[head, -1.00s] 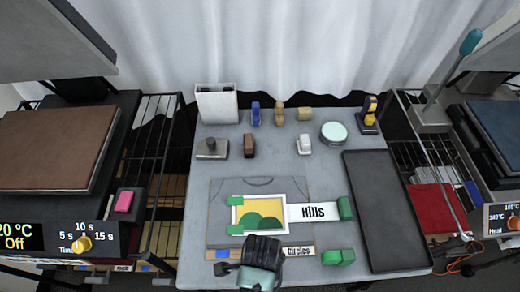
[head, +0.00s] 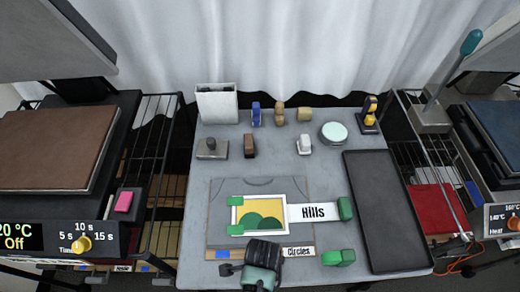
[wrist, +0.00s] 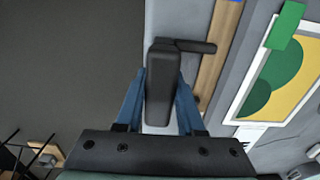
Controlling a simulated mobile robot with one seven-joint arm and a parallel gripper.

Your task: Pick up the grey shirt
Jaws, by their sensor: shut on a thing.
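The grey shirt (head: 225,195) lies flat on the grey table, its neckline toward the back. A white-framed picture of green hills on yellow (head: 272,215) lies over it, with green blocks at its left corners. My gripper (wrist: 161,85) is shut on a dark block-like thing (wrist: 160,62) with a short bar sticking out sideways. In the head view my gripper (head: 263,250) is at the table's front edge, just in front of the shirt's lower edge. It is not on the shirt. The shirt also shows at the right in the wrist view (wrist: 240,65).
A wooden strip labelled Circles (head: 298,252) lies along the shirt's lower edge. A Hills label (head: 315,212) and green blocks (head: 338,257) lie to the right. A black tray (head: 385,215) fills the table's right side. Stamps and small blocks stand behind; a press stands each side.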

